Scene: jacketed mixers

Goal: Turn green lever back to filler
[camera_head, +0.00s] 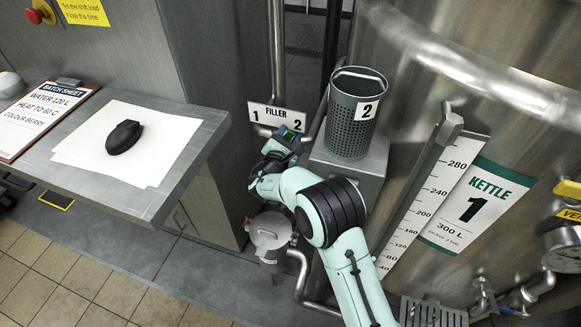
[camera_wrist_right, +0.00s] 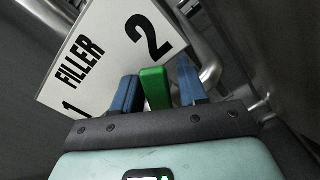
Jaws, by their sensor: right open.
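The green lever (camera_wrist_right: 155,88) shows in the right wrist view as a short green bar in front of the white FILLER sign (camera_wrist_right: 110,50). My right gripper (camera_wrist_right: 158,90) has its two blue fingers on either side of the lever, with the jaws open. A narrow gap shows on the right side of the lever; on the left it looks close to the finger. In the head view the sign (camera_head: 277,117), marked 1 and 2, hangs on the pipework, and my right gripper (camera_head: 284,140) is just below it, mostly hiding the lever. My left gripper is out of view.
The steel kettle 1 (camera_head: 510,130) fills the right. A lidded pot (camera_head: 270,232) is below my gripper. A desk (camera_head: 190,140) is at left.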

